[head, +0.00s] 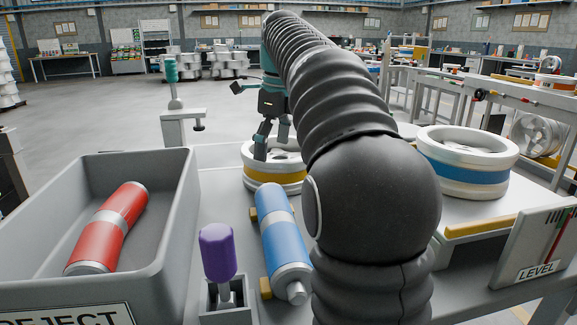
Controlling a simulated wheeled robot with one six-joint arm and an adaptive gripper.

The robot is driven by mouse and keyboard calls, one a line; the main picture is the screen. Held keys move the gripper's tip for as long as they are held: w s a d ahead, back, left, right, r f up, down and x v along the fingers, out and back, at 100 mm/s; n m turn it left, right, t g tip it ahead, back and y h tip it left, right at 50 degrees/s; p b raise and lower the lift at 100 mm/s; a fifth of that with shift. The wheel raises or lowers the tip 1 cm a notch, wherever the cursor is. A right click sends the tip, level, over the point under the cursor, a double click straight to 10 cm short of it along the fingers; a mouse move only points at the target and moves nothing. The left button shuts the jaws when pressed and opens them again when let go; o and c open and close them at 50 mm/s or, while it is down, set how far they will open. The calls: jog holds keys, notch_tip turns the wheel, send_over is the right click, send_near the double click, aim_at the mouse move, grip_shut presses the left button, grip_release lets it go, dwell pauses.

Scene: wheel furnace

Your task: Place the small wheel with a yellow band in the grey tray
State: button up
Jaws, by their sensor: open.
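The small wheel with a yellow band (262,177) is white-rimmed and lies flat on the table beyond the blue cylinder, partly hidden by my arm on its right. My gripper (271,148) is open, pointing down, with its fingers at the top of this wheel. One finger appears to reach inside the rim; I cannot tell whether it touches. A grey open-topped tray (178,205) with a REJECT label stands at the left front and holds a red cylinder (107,228) with a silver band.
A blue cylinder (281,232) lies on yellow supports. A purple-handled tool (217,250) stands in a holder beside it. A blue-banded wheel (468,172) and a LEVEL panel (535,247) are at right. A grey post with a teal knob (171,72) rises behind the tray.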

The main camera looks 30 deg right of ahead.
aim_at(270, 169)
jog(key=shift+w+a+f+b, duration=0.15)
jog(key=shift+f+b, duration=0.2)
jog(key=shift+f, duration=1.05)
jog(key=shift+w+a+f+b, duration=0.1)
jog(key=shift+f+b, duration=0.25)
jog(key=shift+f, duration=1)
jog(key=c, duration=1.8)
